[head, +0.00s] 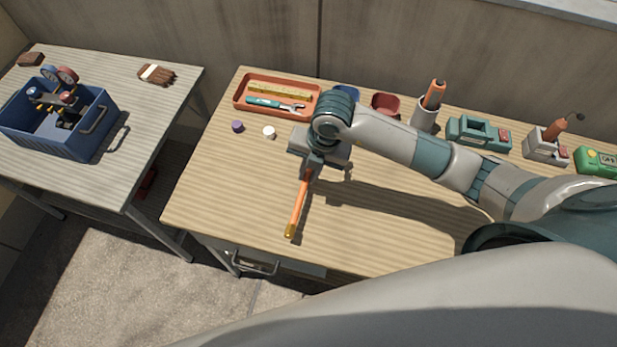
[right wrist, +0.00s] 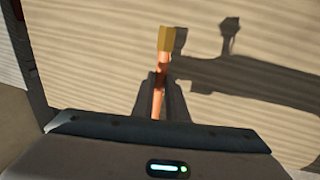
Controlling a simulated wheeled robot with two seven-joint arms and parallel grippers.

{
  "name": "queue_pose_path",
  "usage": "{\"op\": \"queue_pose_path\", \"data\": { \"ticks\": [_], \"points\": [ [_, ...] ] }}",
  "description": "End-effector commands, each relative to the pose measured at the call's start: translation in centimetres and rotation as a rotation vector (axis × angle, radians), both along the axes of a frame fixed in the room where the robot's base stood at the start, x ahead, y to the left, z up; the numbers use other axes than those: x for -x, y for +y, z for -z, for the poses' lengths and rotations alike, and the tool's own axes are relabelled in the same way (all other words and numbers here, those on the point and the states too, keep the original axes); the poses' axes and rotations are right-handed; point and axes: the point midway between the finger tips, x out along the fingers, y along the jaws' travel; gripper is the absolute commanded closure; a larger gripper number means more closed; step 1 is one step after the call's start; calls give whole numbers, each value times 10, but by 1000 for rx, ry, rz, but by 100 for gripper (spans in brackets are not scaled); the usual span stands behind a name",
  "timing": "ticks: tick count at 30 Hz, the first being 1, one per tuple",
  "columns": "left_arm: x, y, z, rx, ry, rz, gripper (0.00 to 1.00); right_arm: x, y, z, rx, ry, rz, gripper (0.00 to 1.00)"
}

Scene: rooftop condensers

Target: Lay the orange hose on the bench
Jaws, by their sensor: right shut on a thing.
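The orange hose (head: 300,207) is a short straight piece with a brass end, over the left part of the wooden bench (head: 390,240). My right gripper (head: 312,168) is shut on its upper end in the head view. The brass end points toward the bench's front edge. In the right wrist view the hose (right wrist: 158,98) runs out between the fingers (right wrist: 158,100), with its brass end over the bench top. I cannot tell whether the hose touches the bench. My left gripper is not in view.
An orange tray (head: 240,108) with tools, a purple cap (head: 237,126) and a white cap (head: 268,132) lie left of the gripper. Cups, chargers and devices line the back. A second table (head: 150,130) holds a blue bin (head: 62,150). The bench's front middle is clear.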

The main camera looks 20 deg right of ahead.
Motion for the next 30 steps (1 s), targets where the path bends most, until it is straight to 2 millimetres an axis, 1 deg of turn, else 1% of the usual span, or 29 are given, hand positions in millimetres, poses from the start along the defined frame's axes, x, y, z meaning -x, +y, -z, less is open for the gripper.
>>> {"op": "queue_pose_path", "data": {
  "ticks": [11, 14, 18, 21, 30],
  "points": [
    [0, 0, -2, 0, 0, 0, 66, 0, 0, 3, 0, 2, 1, 100],
    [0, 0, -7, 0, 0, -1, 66, 1, 0, 12, 0, 4, 0, 100],
    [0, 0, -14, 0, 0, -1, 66, 1, 0, 29, 0, 4, 1, 100],
    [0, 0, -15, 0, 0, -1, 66, 0, 0, 38, 0, 1, 0, 100],
    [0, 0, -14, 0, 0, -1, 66, 0, 0, 41, 0, 0, 0, 100]
  ]
}}
